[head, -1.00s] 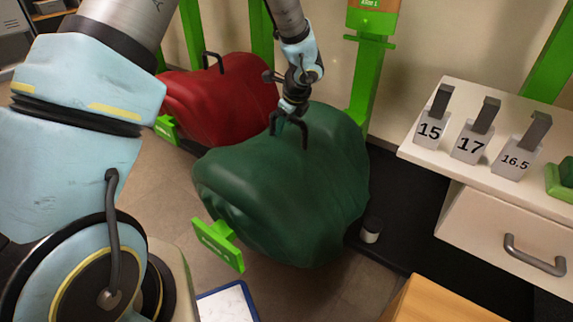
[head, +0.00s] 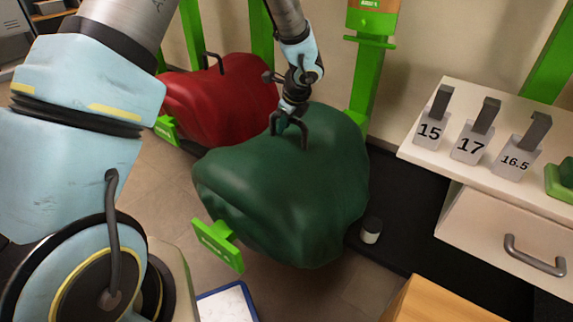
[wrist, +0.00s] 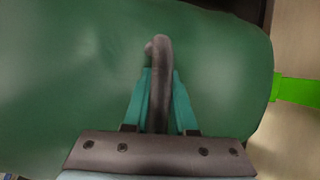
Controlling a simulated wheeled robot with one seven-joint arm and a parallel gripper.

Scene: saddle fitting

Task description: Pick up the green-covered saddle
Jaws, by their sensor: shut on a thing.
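The green-covered saddle (head: 285,195) hangs on a green wall rack in the middle of the head view, with a dark loop handle (head: 304,130) on its top. My gripper (head: 284,125) is at the handle from above and is shut on it. In the wrist view the teal fingers (wrist: 160,105) close on both sides of the dark handle (wrist: 162,60), with the green cover (wrist: 75,70) filling most of the picture. Whether the saddle still rests on its rack is hidden by the cover.
A red-covered saddle (head: 222,105) is close behind on the left. A green bracket with a label (head: 218,243) sticks out at the front left. A white cabinet (head: 490,195) with numbered grey blocks (head: 471,145) stands at right. A small jar (head: 371,230) and wooden box (head: 445,302) are below right.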

